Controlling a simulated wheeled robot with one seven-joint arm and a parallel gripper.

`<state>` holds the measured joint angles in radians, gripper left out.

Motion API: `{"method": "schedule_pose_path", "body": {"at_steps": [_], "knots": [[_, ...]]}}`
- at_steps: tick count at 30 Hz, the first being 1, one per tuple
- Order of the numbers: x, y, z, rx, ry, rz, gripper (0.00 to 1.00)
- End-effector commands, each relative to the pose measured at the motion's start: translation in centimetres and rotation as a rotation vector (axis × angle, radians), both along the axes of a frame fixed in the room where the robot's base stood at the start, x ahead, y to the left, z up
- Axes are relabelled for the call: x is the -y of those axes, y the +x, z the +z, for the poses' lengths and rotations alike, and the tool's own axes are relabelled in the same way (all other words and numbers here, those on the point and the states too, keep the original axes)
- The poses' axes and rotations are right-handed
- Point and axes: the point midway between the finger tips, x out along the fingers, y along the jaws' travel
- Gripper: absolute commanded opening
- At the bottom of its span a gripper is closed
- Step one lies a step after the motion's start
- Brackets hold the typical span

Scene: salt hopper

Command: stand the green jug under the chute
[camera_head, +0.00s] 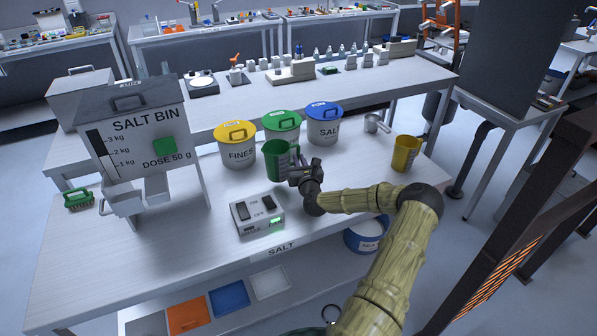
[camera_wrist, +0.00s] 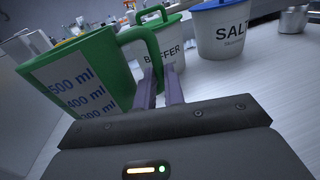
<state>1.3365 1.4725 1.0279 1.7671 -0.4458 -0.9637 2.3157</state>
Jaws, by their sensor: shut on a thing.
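The green jug (camera_head: 281,160) is near the middle of the table, in front of the lidded tubs. My gripper (camera_head: 296,172) is to its right and is shut on its handle. In the wrist view the jug (camera_wrist: 82,75) shows a pale scale with ml marks, and my gripper's fingers (camera_wrist: 160,88) meet at the handle. Whether the jug touches the table is hard to tell. The chute (camera_head: 157,186) juts from the front of the grey salt bin (camera_head: 137,128), at the left of the table. A small drawer-like tray (camera_head: 122,200) sits beside it.
Yellow (camera_head: 237,150), green (camera_head: 282,124) and blue (camera_head: 323,126) lidded tubs stand behind the jug.

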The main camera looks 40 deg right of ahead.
Motion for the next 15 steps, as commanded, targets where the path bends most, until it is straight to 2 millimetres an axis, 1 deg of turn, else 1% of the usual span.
{"method": "schedule_pose_path", "body": {"at_steps": [1,3,6,9,15], "knots": [[0.0,0.0,1.2,0.003,-0.003,0.001,0.0],[0.0,0.0,2.4,0.003,-0.003,0.0,0.0],[0.0,0.0,3.8,0.001,-0.002,0.0,0.0],[0.0,0.0,4.6,0.001,0.0,0.001,0.0],[0.0,0.0,4.8,0.0,0.001,0.0,0.0]]}}
